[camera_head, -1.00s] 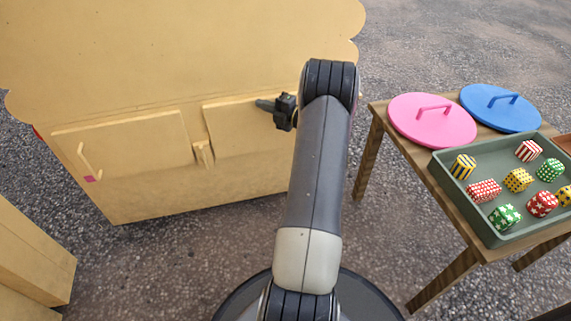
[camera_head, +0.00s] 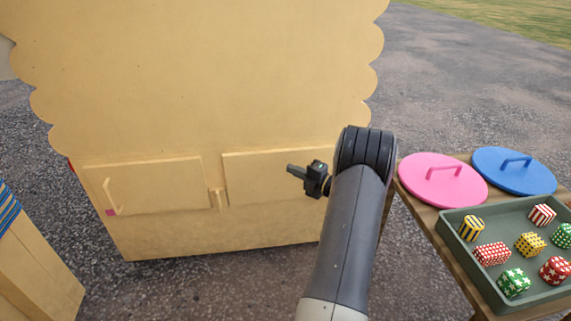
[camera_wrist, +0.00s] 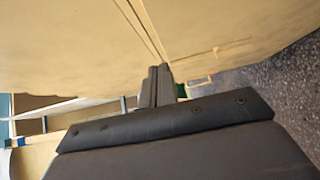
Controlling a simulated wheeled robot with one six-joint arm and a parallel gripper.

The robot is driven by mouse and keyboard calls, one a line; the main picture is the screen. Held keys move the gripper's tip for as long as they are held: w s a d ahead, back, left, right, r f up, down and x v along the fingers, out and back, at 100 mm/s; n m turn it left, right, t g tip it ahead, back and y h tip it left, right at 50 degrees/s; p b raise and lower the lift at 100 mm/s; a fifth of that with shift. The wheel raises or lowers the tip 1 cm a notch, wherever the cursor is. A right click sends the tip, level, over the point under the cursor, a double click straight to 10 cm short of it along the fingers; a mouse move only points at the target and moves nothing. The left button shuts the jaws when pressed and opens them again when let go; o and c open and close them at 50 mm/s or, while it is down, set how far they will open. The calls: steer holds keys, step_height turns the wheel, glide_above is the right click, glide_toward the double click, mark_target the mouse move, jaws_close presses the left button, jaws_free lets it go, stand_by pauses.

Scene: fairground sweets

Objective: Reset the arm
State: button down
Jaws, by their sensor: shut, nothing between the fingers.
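My gripper (camera_head: 297,171) is shut and empty in the head view. It points left, in front of the right-hand door panel (camera_head: 265,177) of a yellow wooden stall. In the wrist view the closed fingers (camera_wrist: 160,84) stand together with the yellow panel beyond them. I cannot tell how far the fingers are from the panel. My arm rises from the bottom of the head view and bends at the elbow beside the stall's right edge.
A wooden table at right holds a pink lid (camera_head: 443,181), a blue lid (camera_head: 514,171) and a green tray (camera_head: 473,259) of several patterned sweets. The stall's left door (camera_head: 150,188) has a handle. A wooden box (camera_head: 35,265) stands at lower left. Open paving lies behind.

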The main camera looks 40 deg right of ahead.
steer(key=shift+p+v, duration=0.4)
steer(key=shift+v, duration=1.85)
steer(key=shift+w+a, duration=0.1)
